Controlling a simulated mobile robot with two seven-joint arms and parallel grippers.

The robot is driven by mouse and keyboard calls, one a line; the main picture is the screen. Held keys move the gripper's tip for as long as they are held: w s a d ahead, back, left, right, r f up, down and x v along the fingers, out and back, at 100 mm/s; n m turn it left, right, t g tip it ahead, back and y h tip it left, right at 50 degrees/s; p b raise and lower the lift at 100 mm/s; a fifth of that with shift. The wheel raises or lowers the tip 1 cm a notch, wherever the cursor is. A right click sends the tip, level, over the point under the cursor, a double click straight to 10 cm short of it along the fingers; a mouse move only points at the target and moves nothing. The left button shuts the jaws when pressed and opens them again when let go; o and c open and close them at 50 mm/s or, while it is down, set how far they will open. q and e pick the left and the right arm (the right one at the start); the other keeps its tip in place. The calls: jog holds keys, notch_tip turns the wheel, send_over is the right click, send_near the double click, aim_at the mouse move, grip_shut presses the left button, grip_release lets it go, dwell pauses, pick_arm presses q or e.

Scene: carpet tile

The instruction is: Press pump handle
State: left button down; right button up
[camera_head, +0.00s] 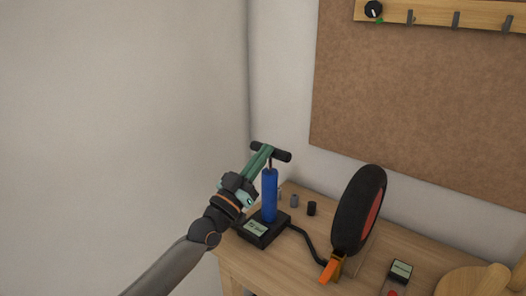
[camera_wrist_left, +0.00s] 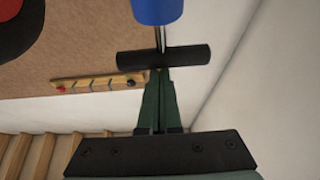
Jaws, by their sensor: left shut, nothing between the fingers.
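The blue pump (camera_head: 269,196) stands upright on a black base (camera_head: 263,229) at the left end of the table. Its black T-shaped handle (camera_head: 283,155) is up, with a short stretch of rod showing above the blue barrel. My left gripper (camera_head: 265,151) is shut and empty, its green fingers reaching up to the handle's middle. In the left wrist view the closed fingertips (camera_wrist_left: 160,74) meet the edge of the handle (camera_wrist_left: 185,56); I cannot tell whether they touch it. The blue barrel (camera_wrist_left: 157,10) shows beyond. My right gripper is not in view.
A black hose (camera_head: 306,241) runs from the pump to a black wheel (camera_head: 358,208) with an orange clamp (camera_head: 330,270). A small display device (camera_head: 401,271) lies at the right. A wall is close on the left.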

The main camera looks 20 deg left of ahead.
pick_arm(q)
jog(key=b+v, duration=0.1)
jog(key=v, duration=0.9)
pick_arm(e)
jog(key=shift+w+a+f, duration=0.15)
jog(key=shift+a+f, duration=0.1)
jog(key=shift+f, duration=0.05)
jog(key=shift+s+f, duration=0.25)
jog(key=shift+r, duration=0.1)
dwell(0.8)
pick_arm(q)
notch_tip(320, 180, up, 12)
jog(key=p, duration=0.7)
jog(key=shift+w+a+r+p, duration=0.2)
jog(key=shift+a+r+p, duration=0.05)
jog(key=shift+p, duration=0.05)
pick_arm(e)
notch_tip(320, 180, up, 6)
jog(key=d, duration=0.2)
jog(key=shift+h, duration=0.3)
pick_arm(q)
jog(key=shift+r, duration=0.1)
